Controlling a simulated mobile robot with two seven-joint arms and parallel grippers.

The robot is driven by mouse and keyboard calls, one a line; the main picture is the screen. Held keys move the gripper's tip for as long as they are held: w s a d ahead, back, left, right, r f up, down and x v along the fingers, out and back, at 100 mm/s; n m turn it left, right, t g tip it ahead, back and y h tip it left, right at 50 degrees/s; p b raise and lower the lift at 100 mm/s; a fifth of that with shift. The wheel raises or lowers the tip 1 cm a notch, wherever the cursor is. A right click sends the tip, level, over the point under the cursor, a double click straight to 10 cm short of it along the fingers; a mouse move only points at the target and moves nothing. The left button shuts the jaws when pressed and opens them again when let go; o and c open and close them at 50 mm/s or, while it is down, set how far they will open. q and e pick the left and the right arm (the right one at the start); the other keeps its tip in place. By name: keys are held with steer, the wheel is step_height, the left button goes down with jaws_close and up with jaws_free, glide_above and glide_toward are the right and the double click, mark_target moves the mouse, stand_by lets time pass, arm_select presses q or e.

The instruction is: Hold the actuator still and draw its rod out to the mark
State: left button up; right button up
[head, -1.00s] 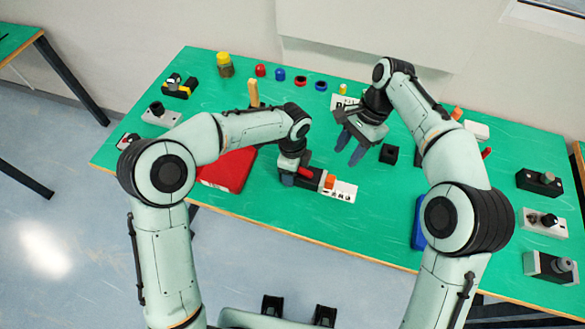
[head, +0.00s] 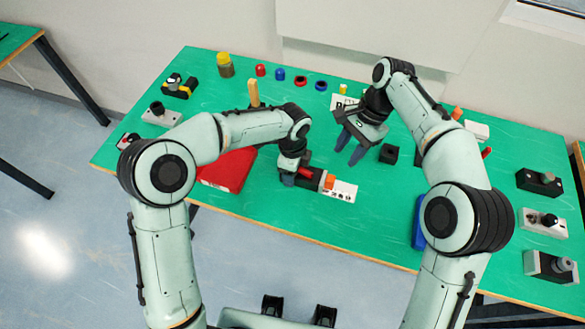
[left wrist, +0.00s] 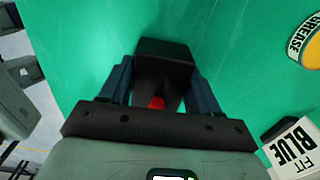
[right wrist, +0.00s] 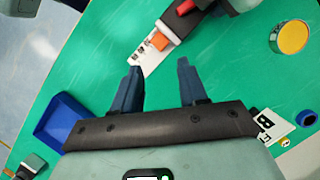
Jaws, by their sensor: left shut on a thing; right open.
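The actuator is a dark body with a red part on top (head: 307,173) and an orange piece (head: 329,181) at its right end. A white strip with printed marks (head: 344,191) lies at that end. My left gripper (head: 290,176) is shut on the actuator's left part; the left wrist view shows its dark body (left wrist: 163,60) between the fingers. My right gripper (head: 349,146) is open and empty above the table, behind and right of the orange piece. In the right wrist view, the orange piece (right wrist: 159,41) and white strip (right wrist: 142,58) lie beyond the open fingers (right wrist: 160,85).
A red tray (head: 226,172) lies left of the actuator. A black block (head: 389,154) stands right of my right gripper. A blue tray (right wrist: 58,118) is near the front edge. Several caps and a yellow-lidded jar (head: 225,66) stand at the back.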

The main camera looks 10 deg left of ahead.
steer(key=shift+o, duration=1)
steer(key=m+t+y, duration=0.3)
steer(key=m+y, duration=0.6)
steer(key=y, duration=0.1)
glide_toward(337, 189)
steer(key=r, duration=0.1)
steer(key=s+r, duration=0.1)
steer(key=r, duration=0.3)
steer(key=shift+s+d, duration=0.2)
steer(key=shift+d, duration=0.2)
steer(key=shift+d+f+m+t+y, duration=0.2)
steer(key=shift+d+m+t+y, duration=0.15)
steer(key=shift+m+t, duration=0.35)
steer(key=x, duration=1.1)
steer(key=shift+w+a+f, duration=0.2)
steer(key=shift+a+f, duration=0.05)
